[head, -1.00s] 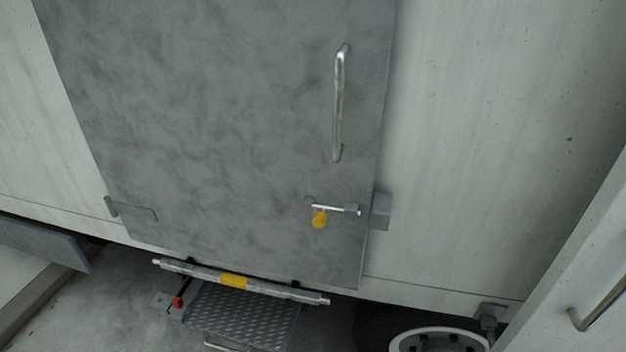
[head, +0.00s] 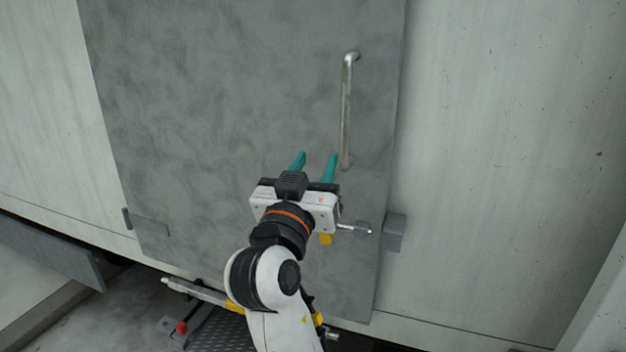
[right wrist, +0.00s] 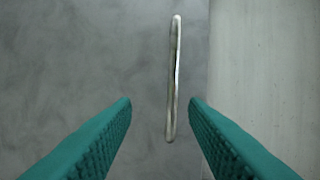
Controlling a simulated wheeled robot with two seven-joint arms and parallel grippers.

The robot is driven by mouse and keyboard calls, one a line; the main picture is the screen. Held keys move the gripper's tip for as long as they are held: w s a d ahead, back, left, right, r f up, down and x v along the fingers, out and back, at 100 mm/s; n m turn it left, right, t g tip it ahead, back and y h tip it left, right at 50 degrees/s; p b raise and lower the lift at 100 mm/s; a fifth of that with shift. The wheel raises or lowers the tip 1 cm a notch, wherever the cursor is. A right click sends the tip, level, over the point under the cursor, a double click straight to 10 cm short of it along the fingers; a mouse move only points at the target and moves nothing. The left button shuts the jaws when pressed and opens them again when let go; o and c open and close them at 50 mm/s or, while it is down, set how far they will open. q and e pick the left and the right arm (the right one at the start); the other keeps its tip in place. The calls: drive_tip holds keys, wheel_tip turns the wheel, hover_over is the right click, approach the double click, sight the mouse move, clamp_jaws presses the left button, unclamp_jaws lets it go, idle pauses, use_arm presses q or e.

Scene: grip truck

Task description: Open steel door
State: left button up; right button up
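The grey steel door (head: 230,90) is shut in the truck's side wall. Its vertical metal handle (head: 347,110) is on the door's right part. My right gripper (head: 317,156) is open and empty, with teal fingers pointing up at the door, a little left of the handle's lower end in the head view. In the right wrist view the handle (right wrist: 173,80) stands ahead between the two spread fingers (right wrist: 160,102), nearer the right one, with no visible contact. A bolt latch (head: 352,230) with a yellow knob (head: 326,239) sits below the handle, partly hidden by my gripper. My left gripper is not in view.
A grey bracket (head: 395,232) is on the wall right of the latch. A hinge plate (head: 147,222) is at the door's lower left. A bar and a metal step (head: 222,330) are below the door, partly hidden by my right arm.

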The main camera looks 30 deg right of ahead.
sight(344, 120)
drive_tip(key=shift+m+h, duration=0.3)
drive_tip(key=shift+m, duration=0.3)
drive_tip(key=w+d+r+p, duration=0.1)
drive_tip(key=d, duration=0.1)
drive_tip(key=w+d+r+p, duration=0.1)
drive_tip(key=d+p, duration=0.1)
drive_tip(key=w+d+r+p, duration=0.1)
drive_tip(key=d+r, duration=0.1)
drive_tip(key=shift+d, duration=0.15)
drive_tip(key=x, duration=0.3)
drive_tip(key=shift+w+d+f, duration=0.1)
drive_tip(key=shift+w+f, duration=0.1)
drive_tip(key=shift+p+x, duration=0.3)
drive_tip(key=shift+x, duration=0.7)
